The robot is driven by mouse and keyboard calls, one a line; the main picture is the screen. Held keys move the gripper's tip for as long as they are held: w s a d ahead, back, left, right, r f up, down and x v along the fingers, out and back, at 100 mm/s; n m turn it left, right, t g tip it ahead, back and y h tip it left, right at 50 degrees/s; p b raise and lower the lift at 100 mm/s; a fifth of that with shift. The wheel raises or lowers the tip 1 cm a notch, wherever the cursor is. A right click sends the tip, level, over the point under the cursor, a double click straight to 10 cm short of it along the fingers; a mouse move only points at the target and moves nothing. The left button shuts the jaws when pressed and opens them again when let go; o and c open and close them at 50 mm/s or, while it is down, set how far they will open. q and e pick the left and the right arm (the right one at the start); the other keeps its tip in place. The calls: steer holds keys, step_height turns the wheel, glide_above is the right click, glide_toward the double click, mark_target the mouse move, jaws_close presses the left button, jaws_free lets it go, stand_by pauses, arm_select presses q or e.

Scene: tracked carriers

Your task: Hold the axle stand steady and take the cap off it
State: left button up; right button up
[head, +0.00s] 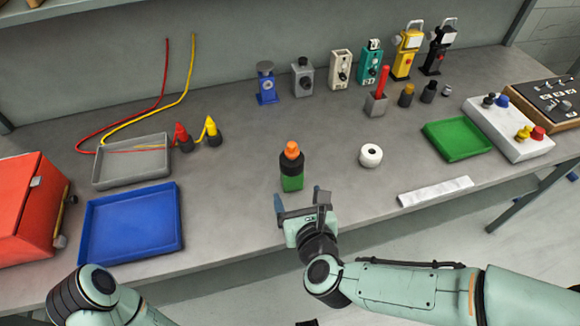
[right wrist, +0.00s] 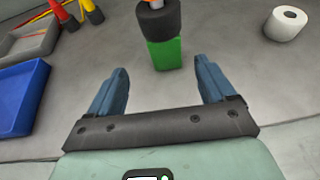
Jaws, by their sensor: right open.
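The axle stand stands upright on the grey bench, in the middle of the head view. It has a green block (head: 292,181) at the bottom, a black round part (head: 291,163) above it and an orange top (head: 292,150). In the right wrist view the green block (right wrist: 164,53) is ahead of the fingers, and the orange top is mostly cut off. I cannot tell which part is the cap. My right gripper (head: 304,203) is open and empty at the bench's front edge, just short of the stand and not touching it. My left gripper is out of view; part of my left arm shows at lower left.
A white roll (head: 370,155) stands right of the stand, with a white strip (head: 435,191) near the front edge. A blue tray (head: 131,224) and a red box (head: 28,208) are at left. A green tray (head: 457,139) is at right. Bench around the stand is clear.

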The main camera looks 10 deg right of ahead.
mark_target(294, 181)
steer(key=b+x, duration=0.1)
steer(key=x, duration=0.4)
steer(key=shift+w+f, duration=0.2)
steer(key=shift+w, duration=0.15)
steer(key=x, duration=0.3)
steer(key=d+x, duration=0.1)
steer(key=x, duration=0.1)
steer(key=shift+f, duration=0.3)
steer(key=shift+r, duration=0.1)
jaws_close()
